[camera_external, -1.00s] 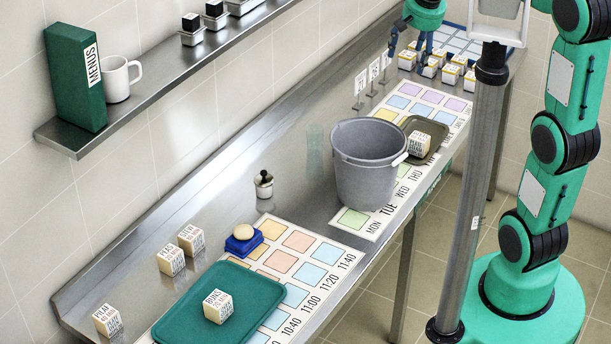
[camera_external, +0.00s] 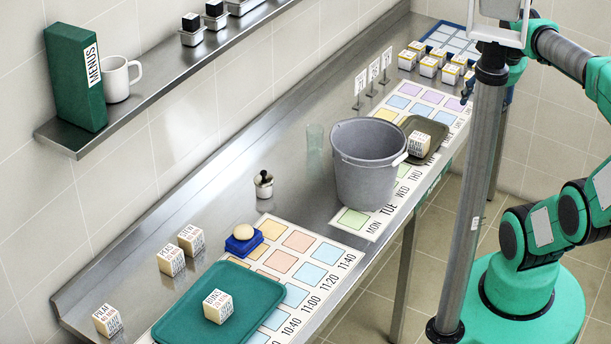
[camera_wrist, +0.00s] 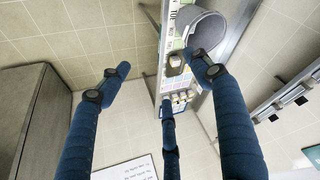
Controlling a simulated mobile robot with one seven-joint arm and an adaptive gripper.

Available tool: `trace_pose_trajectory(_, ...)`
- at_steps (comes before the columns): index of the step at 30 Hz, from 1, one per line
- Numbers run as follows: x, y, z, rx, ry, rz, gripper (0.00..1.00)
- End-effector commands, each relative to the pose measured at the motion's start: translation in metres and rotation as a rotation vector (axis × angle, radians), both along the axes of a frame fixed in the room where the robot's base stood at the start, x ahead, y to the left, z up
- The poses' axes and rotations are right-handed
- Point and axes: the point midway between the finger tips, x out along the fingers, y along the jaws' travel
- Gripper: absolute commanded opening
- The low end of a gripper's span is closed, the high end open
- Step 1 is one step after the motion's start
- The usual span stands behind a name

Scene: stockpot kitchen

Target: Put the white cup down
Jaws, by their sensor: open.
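The white cup (camera_external: 117,79) stands upright on the steel wall shelf (camera_external: 150,98), right beside the green menus box (camera_external: 76,80). Its handle points right. My gripper is far from it, at the right of the external view, mostly hidden behind the grey pole, with a dark blue finger (camera_external: 467,88) showing. In the wrist view my gripper (camera_wrist: 160,85) has its blue fingers spread wide with nothing between them. I cannot make out the cup in the wrist view.
A grey bucket (camera_external: 368,170) stands on the steel counter (camera_external: 205,218) near a clear glass (camera_external: 315,137). Several labelled blocks, a green tray (camera_external: 180,318) and a blue stand (camera_external: 243,244) occupy the near end. Small pots (camera_external: 215,20) stand further along the shelf.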

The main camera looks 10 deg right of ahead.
Motion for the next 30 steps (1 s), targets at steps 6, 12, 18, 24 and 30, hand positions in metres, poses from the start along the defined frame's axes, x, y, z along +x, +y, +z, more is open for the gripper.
trace_pose_trajectory(6,-0.022,-0.006,-0.008,-0.020,-0.019,0.021,0.64)
trace_pose_trajectory(12,-0.024,-0.007,-0.010,-0.024,-0.020,0.025,0.64)
trace_pose_trajectory(18,-0.024,-0.007,-0.010,-0.024,-0.020,0.025,0.64)
trace_pose_trajectory(24,-0.024,-0.007,-0.018,-0.024,-0.020,0.025,0.64)
trace_pose_trajectory(30,-0.024,-0.007,-0.043,-0.024,-0.020,0.025,0.64)
